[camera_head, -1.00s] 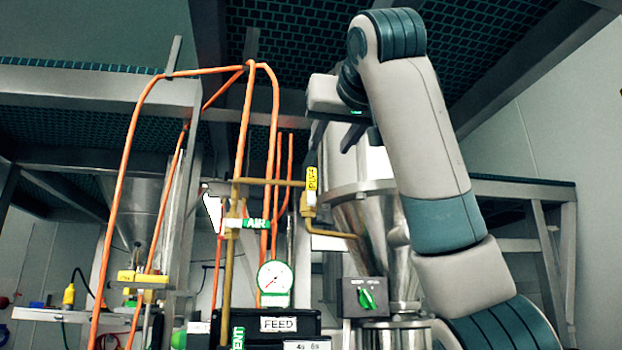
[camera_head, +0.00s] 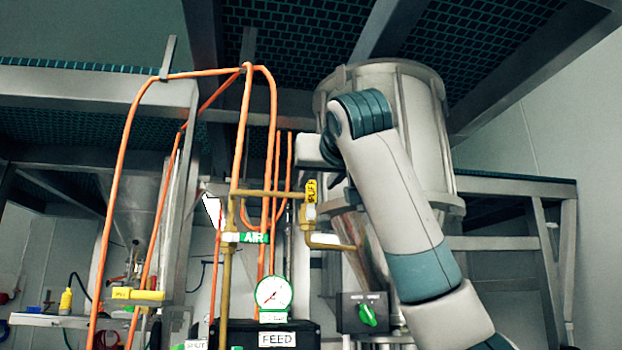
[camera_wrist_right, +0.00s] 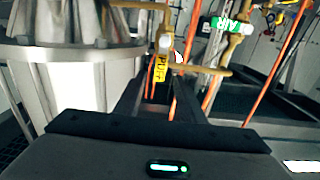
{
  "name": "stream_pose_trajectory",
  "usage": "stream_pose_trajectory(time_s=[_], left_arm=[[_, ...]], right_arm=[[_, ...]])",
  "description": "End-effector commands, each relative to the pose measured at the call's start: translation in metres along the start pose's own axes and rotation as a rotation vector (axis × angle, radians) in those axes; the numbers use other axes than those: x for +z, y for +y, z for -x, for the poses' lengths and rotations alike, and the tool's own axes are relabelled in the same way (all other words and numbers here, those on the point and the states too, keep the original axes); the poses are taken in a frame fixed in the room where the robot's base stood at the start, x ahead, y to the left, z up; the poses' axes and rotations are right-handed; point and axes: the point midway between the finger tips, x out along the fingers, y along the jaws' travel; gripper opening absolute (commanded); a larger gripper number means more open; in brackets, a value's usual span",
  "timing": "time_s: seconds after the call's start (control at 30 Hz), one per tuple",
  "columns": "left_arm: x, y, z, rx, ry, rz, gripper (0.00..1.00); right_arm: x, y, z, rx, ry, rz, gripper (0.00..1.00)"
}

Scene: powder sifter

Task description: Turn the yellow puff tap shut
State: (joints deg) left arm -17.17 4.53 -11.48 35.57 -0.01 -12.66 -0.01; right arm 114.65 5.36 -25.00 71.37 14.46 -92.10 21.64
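The yellow puff tap (camera_head: 311,191) has a lettered yellow handle standing upright on a brass pipe, at mid-height in the head view. It also shows in the right wrist view (camera_wrist_right: 160,68), beyond my fingers. My right gripper (camera_head: 335,179) is up and to the right of the tap in the head view, its fingers partly hidden by my own arm. In the right wrist view my right gripper (camera_wrist_right: 163,78) has its dark fingers apart with nothing held between them. I see no contact with the tap. My left gripper is out of view.
Brass pipes with a green AIR label (camera_head: 254,238), orange hoses (camera_head: 276,120) and a gauge (camera_head: 273,293) stand left of the tap. A large steel vessel (camera_head: 418,125) is close behind my right arm. A switch box (camera_head: 364,313) sits below.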

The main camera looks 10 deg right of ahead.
Motion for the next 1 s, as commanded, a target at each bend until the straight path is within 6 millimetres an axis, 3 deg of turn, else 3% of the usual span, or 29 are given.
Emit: stream_pose_trajectory(time_s=[0.1, 0.4, 0.6, 0.93, 1.0], left_arm=[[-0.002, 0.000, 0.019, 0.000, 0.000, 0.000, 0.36], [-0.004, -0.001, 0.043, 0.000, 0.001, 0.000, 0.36], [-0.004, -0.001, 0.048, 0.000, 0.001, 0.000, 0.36], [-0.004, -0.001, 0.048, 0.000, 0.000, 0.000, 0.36], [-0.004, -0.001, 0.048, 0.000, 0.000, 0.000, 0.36]], right_arm=[[-0.004, 0.001, -0.022, 0.001, -0.004, 0.000, 0.36], [-0.003, 0.000, -0.062, 0.000, -0.002, 0.000, 0.36], [-0.001, 0.000, -0.073, 0.000, -0.001, 0.000, 0.36], [0.000, 0.000, -0.074, 0.000, 0.000, 0.000, 0.36], [0.000, 0.000, -0.074, 0.000, 0.000, 0.000, 0.19]])
